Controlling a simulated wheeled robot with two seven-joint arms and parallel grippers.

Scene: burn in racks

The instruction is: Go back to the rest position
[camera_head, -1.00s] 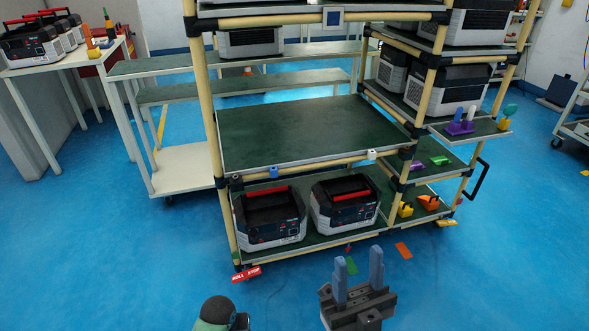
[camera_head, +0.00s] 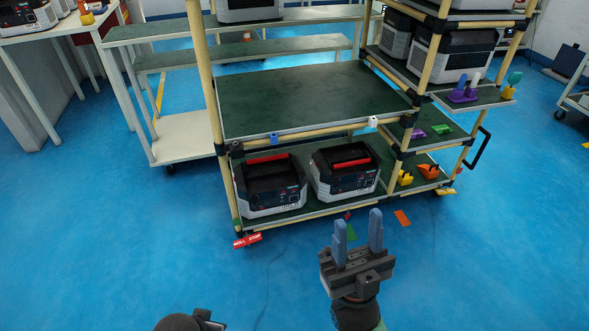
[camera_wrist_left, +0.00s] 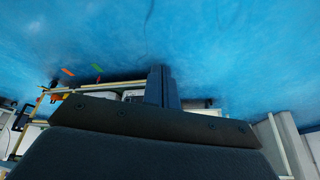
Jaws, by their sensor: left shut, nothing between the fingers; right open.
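My right gripper (camera_head: 358,236) shows at the lower middle of the head view. Its two blue fingers point up and stand apart, with nothing between them, in front of the rack. Part of my left arm (camera_head: 185,320) shows at the bottom edge of the head view; its fingers are out of that picture. In the left wrist view my left gripper (camera_wrist_left: 160,80) has its blue fingers together, with nothing held, over blue floor.
A tube-frame rack stands ahead with a bare green middle shelf (camera_head: 310,98). Two black and grey units, a left one (camera_head: 270,186) and a right one (camera_head: 344,170), sit on its bottom shelf. A white table (camera_head: 60,24) stands at the left.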

